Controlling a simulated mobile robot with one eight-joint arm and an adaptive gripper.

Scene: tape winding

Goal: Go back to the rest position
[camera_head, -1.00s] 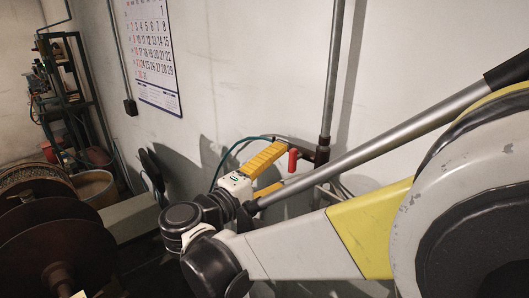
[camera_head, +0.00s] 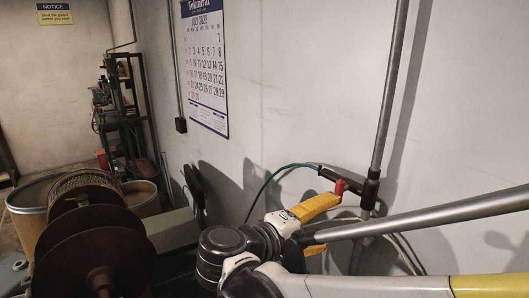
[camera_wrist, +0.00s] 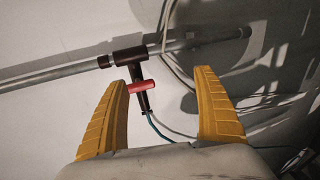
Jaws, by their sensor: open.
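My gripper (camera_head: 331,224) is open, its two yellow fingers spread apart near the wall in the head view. In the wrist view my gripper (camera_wrist: 163,80) has nothing between its fingers. Beyond the fingers is a dark pipe fitting (camera_wrist: 130,55) with a red handle (camera_wrist: 141,87), which lies across the gap near the left finger. In the head view the red handle (camera_head: 339,186) stands just above the upper finger's tip. I cannot tell whether they touch. My arm reaches in from the lower right.
A grey pipe (camera_head: 390,100) runs up the wall, with a green hose (camera_head: 270,181) from the fitting. A calendar (camera_head: 205,65) hangs on the wall. Brown discs (camera_head: 95,245), a drum (camera_head: 30,197) and a rack (camera_head: 122,115) stand at left.

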